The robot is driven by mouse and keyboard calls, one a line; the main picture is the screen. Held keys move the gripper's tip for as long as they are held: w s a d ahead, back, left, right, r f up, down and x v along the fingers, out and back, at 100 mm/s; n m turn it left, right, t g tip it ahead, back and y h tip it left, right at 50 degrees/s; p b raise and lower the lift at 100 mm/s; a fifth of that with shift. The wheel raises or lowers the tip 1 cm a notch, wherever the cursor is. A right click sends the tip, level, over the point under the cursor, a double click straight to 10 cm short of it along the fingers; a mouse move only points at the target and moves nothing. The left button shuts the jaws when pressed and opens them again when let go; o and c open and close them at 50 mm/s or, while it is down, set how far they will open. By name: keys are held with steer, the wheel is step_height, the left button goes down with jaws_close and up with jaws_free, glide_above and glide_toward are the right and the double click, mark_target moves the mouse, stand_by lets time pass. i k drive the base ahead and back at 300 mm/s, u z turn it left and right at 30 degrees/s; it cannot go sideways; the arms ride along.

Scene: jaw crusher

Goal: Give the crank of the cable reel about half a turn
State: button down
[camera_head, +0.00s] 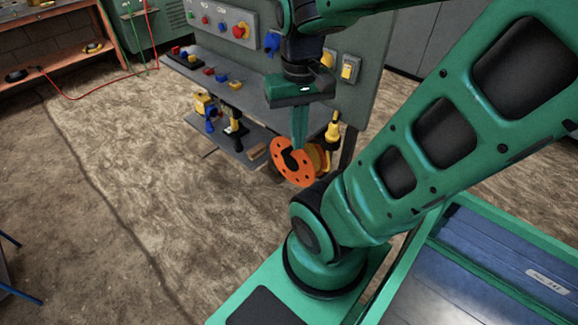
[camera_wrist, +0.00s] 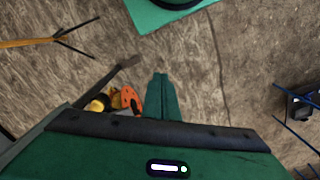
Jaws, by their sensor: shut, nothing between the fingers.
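The cable reel (camera_head: 306,175) has an orange round flange with small holes, a yellow drum behind it and a black crank (camera_head: 288,160) on its face. It sits at the lower end of the grey panel stand. My gripper (camera_head: 299,146) points down, its green fingers shut and empty. In the head view the fingertips overlap the top of the reel and the crank; I cannot tell whether they touch. In the wrist view the reel (camera_wrist: 127,98) is left of my fingers (camera_wrist: 160,78), with a visible gap, partly hidden by the gripper body. The crank is not clear there.
The grey panel (camera_head: 365,100) carries buttons and switches behind my gripper. A lower shelf (camera_head: 244,146) holds a yellow-black drill (camera_head: 235,122) and other tools left of the reel. A yellow tool (camera_head: 333,129) stands just right of it. The floor (camera_head: 130,170) at left is open.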

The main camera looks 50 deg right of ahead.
mark_target(301, 167)
steer(key=u, duration=1.3)
steer(key=k, duration=1.25)
steer(key=z, duration=0.95)
steer(key=i, duration=1)
steer(key=u, duration=0.05)
